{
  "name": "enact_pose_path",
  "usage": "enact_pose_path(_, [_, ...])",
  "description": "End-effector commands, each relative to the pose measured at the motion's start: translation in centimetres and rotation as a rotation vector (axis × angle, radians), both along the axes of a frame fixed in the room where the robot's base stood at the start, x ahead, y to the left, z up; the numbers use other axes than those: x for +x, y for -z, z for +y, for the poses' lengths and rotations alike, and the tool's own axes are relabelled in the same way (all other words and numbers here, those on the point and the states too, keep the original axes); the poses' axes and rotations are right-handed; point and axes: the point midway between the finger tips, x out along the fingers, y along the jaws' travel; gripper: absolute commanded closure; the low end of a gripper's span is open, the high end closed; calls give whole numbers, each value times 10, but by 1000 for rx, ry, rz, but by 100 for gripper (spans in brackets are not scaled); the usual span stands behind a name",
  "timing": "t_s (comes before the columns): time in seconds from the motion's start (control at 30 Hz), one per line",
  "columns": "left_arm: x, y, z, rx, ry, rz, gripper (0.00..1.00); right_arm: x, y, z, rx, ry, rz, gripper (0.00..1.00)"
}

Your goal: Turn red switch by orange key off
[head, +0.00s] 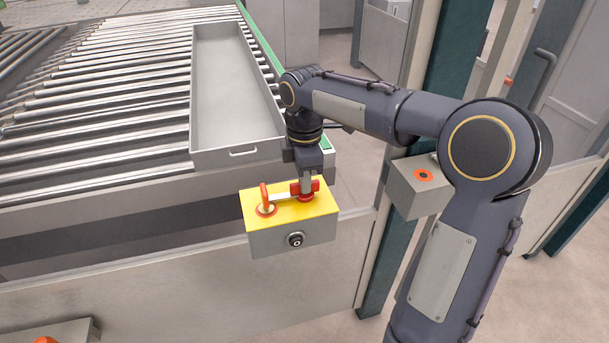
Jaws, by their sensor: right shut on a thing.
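A switch box with a yellow top (322,209) and grey front is fixed at the conveyor's near edge. On its top, the red switch (313,187) sits at the right under my right gripper (306,190). The gripper points down and is shut on the red switch, partly hiding it. The orange key (264,195) stands upright on a round orange base at the left of the yellow top. A pale bar runs between the key and the switch. My left gripper is not in view.
A grey tray (232,90) lies on the roller conveyor (110,75) behind the box. A round black knob (295,240) is on the box's front. A grey box with an orange button (423,175) is on the post at right, close to my right arm.

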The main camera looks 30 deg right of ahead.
Motion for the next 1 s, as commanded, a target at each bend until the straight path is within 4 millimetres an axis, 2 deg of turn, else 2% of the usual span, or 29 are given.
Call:
enact_pose_path(0.4, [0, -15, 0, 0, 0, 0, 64, 0, -2, 0, -2, 391, 1, 100])
enact_pose_path(1.0, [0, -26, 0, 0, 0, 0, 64, 0, -1, -1, -2, 912, 0, 100])
